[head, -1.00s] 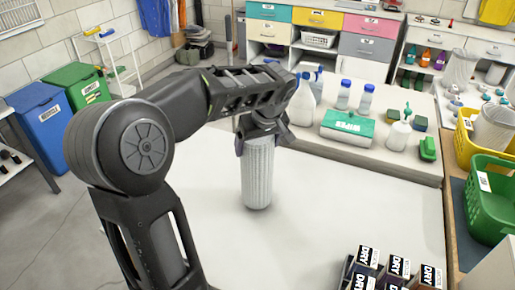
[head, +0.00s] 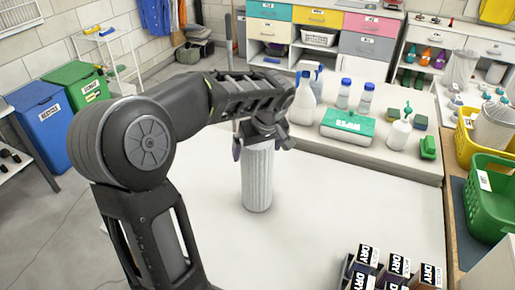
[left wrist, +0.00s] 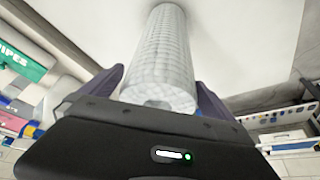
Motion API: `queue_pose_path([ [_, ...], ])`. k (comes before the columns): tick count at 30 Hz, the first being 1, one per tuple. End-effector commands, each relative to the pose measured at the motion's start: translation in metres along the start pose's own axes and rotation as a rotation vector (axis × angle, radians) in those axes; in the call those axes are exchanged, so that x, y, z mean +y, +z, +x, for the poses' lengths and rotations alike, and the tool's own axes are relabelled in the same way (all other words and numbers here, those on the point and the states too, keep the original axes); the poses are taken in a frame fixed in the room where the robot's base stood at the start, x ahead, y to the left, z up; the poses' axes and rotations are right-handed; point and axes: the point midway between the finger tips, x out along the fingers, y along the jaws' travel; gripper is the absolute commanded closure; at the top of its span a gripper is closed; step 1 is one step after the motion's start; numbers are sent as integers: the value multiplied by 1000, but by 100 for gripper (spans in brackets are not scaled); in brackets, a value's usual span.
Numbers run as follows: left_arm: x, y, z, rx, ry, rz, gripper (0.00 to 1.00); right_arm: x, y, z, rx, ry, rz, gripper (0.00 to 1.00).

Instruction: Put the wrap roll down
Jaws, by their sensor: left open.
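The wrap roll (head: 257,180) is a pale, ribbed white cylinder standing upright on the white tabletop (head: 330,215). My left gripper (head: 262,145) is at the top of the roll, with its fingers open on either side. In the left wrist view the roll (left wrist: 166,55) stretches away from the gripper (left wrist: 163,90), between the two spread dark fingers. The roll's near end is close to the gripper body, and its far end meets the white surface. My right gripper does not show.
A wipes box (head: 347,126), spray bottles (head: 303,100) and a white pump bottle (head: 399,132) stand on the raised ledge behind. Dark boxes marked DRY (head: 395,268) are at the front right. A green basket (head: 490,195) is at right. The tabletop around the roll is clear.

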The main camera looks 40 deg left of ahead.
Motion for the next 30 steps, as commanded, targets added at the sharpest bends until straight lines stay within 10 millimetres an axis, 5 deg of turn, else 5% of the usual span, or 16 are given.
queue_pose_path([
  [8,0,-1,-24,4,1,-1,0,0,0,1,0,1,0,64],
  [21,1,-1,-109,2,2,0,0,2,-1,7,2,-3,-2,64],
  [30,0,-1,-123,0,-1,0,0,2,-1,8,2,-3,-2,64],
])
